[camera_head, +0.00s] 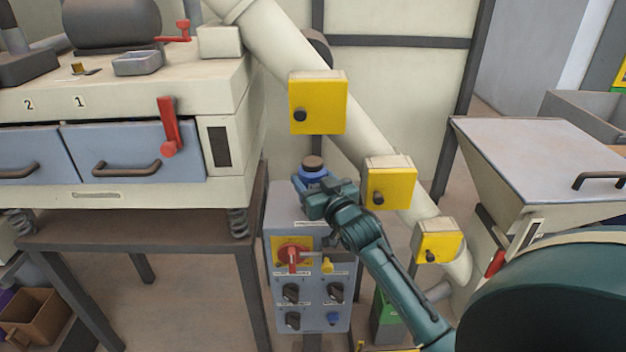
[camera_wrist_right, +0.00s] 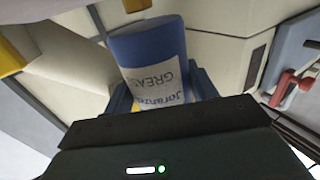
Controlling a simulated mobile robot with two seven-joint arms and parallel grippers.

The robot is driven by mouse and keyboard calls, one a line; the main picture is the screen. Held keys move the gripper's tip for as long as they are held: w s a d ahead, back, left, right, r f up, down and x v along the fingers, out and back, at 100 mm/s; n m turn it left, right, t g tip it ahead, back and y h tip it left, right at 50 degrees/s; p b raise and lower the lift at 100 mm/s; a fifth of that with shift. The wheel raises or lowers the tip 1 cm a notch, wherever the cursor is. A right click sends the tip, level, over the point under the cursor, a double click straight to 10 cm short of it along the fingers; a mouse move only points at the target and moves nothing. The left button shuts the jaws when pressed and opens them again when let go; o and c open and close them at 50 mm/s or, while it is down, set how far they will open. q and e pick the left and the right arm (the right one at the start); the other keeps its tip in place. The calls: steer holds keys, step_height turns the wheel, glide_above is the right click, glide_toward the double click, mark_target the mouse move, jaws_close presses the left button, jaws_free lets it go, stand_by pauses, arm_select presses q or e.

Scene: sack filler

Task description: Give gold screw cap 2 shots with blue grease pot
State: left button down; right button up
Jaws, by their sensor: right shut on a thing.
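The blue grease pot (camera_head: 311,173) has a brown top and stands about upright in my right gripper (camera_head: 318,189), which is shut on it. In the right wrist view the pot (camera_wrist_right: 147,50) shows a pale label with "GREASE" on it, between the fingers. The pot is held in the air above the grey control box. A small gold piece (camera_head: 78,68), which looks like the gold screw cap, sits on top of the cream machine at the left, well away from the pot. It is too small to make out in detail. My left gripper is not in view.
The cream machine (camera_head: 215,95) has a red lever (camera_head: 169,128) and blue drawers with handles. A metal tray (camera_head: 138,64) is near the gold piece. A sloping pipe with yellow boxes (camera_head: 318,103) runs behind my right arm. A hopper (camera_head: 540,150) stands at the right.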

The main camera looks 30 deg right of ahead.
mark_target(313, 161)
steer(key=shift+f+b, duration=0.45)
steer(key=shift+f, duration=0.4)
stand_by(0.6)
steer(key=shift+r+p, duration=0.65)
steer(key=shift+p, duration=0.1)
steer(key=shift+r, duration=0.25)
steer(key=shift+r+p, duration=0.15)
steer(key=shift+p, duration=0.2)
step_height(313, 161, up, 5)
steer(key=p, duration=0.5)
